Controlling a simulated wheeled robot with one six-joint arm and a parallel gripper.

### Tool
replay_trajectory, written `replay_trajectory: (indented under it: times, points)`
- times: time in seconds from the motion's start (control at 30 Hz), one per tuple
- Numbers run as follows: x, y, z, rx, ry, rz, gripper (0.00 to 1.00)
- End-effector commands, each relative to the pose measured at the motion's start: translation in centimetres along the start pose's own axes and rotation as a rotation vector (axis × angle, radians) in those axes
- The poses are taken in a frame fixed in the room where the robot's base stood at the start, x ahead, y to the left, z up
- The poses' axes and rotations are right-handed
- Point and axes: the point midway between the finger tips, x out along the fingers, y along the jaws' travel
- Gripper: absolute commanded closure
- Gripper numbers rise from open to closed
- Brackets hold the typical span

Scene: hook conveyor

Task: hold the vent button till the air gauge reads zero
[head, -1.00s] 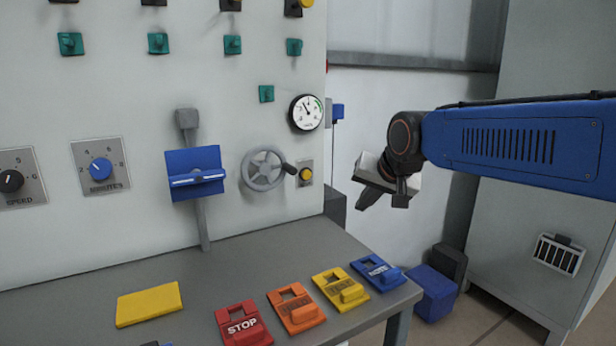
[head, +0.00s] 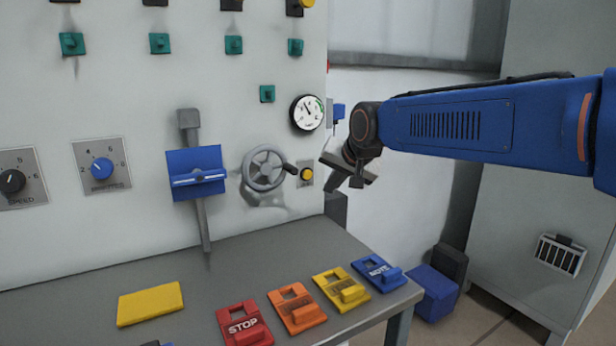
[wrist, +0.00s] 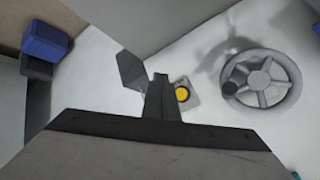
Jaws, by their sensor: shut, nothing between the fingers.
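The vent button looks to be the round yellow button (head: 307,174) on a small grey plate on the panel, just right of the handwheel. It also shows in the wrist view (wrist: 182,94), partly covered by my finger. The air gauge (head: 307,113) is a round white dial above it; its needle points to the upper left, and its numbers are too small to read. My gripper (head: 333,184) is shut and empty, to the right of the button. In the wrist view my shut fingertips (wrist: 160,78) lie just left of the button; I cannot tell whether they touch the panel.
The grey handwheel (head: 264,168) with its dark knob sits close left of the button. A blue lever plate (head: 195,172) is farther left. Below, the grey desk (head: 225,265) carries red, orange, yellow and blue tagged blocks. A blue box (head: 434,293) stands on the floor at right.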

Motion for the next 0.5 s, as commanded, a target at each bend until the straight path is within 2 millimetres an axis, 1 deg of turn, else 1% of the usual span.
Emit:
replay_trajectory:
  times: [0.5]
  points:
    - [4.2, -3.0, -3.0, 0.0, -0.001, 0.001, 1.0]
